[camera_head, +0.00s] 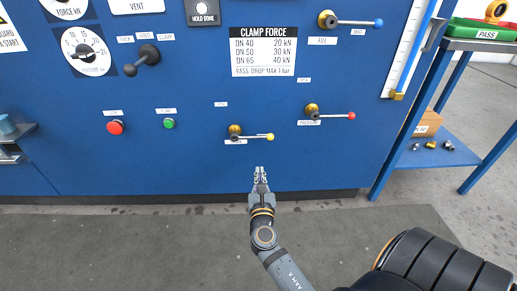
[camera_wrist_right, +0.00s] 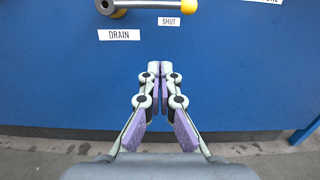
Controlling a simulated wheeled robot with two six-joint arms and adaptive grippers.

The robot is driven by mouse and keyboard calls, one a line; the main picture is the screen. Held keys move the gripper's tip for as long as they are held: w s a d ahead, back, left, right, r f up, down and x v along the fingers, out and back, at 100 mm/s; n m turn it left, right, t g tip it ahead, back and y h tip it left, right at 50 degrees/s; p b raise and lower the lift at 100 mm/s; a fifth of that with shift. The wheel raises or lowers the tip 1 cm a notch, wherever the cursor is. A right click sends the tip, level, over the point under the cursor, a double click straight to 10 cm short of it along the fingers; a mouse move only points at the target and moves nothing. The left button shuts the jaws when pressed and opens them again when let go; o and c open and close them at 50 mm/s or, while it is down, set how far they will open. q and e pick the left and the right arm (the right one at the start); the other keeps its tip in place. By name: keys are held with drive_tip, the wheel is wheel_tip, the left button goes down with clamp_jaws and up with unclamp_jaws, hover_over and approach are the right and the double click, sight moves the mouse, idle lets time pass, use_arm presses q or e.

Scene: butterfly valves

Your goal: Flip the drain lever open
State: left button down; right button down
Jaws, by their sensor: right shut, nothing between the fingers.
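The drain lever (camera_head: 252,136) is a metal bar with a brass hub at its left and a yellow tip at its right. It lies roughly level, low on the blue panel. In the right wrist view the lever (camera_wrist_right: 150,4) is cut by the top edge, above the DRAIN label (camera_wrist_right: 119,35) and the SHUT label (camera_wrist_right: 168,21). My right gripper (camera_head: 260,170) is below the lever, near the tip's side, apart from it. In the wrist view its fingers (camera_wrist_right: 159,68) are together and empty. My left gripper is out of view.
The blue panel (camera_head: 180,175) carries a red-tipped lever (camera_head: 335,116) at the upper right of the drain lever, a blue-tipped lever (camera_head: 360,23) higher up, a red button (camera_head: 115,127) and a green button (camera_head: 168,123). A blue stand (camera_head: 455,155) is at the right. Space around my gripper is clear.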

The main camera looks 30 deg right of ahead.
sight(252, 137)
drive_tip(key=w+d+r+b, duration=0.1)
drive_tip(key=w+d+r, duration=0.3)
drive_tip(key=w, duration=0.3)
drive_tip(key=shift+w+d+r, duration=0.15)
drive_tip(key=shift+w+d, duration=0.1)
drive_tip(key=shift+d, duration=0.1)
